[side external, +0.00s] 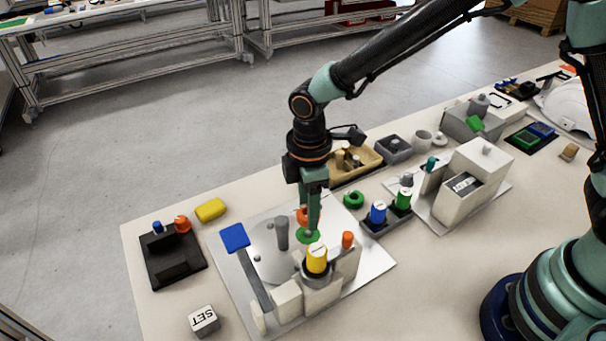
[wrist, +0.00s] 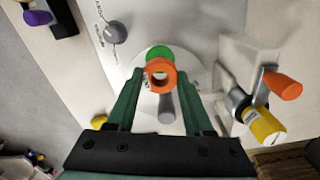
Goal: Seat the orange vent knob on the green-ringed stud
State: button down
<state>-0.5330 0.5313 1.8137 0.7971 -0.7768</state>
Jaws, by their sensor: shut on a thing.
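The orange vent knob (wrist: 161,64), a short ring with a hole through its middle, is between my fingertips in the wrist view. My gripper (wrist: 160,80) is shut on it. In the side view the knob (side external: 302,217) is partly hidden by my gripper (side external: 309,222). The green ring (wrist: 157,51) of the stud lies just beyond the knob in the wrist view, partly covered by it. In the side view the green ring (side external: 308,237) is on the plate below my fingertips. The stud itself is hidden, and I cannot tell whether the knob touches it.
A grey post (side external: 281,233) stands close by. A yellow-capped knob (side external: 317,260) and an orange cap (side external: 347,240) are to the right. A black tray (side external: 173,266) and yellow block (side external: 211,210) sit farther left.

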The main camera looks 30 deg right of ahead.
aim_at(308, 232)
jog(key=shift+f, duration=2.3)
jog(key=shift+f, duration=0.15)
jog(key=shift+c, duration=1.4)
grip_release()
notch_tip(308, 232, up, 12)
jog(key=s+d+r+m+t, duration=0.2)
jog(key=s+d+r+m, duration=0.2)
jog(key=d+m, duration=0.3)
jog(key=s+d+r+m+t, duration=0.3)
jog(key=d+r+m, duration=0.4)
jog(key=d, duration=0.7)
jog(key=shift+s+d+m+t, duration=0.25)
jog(key=shift+s+m+t, duration=0.05)
jog(key=shift+s+m, duration=0.2)
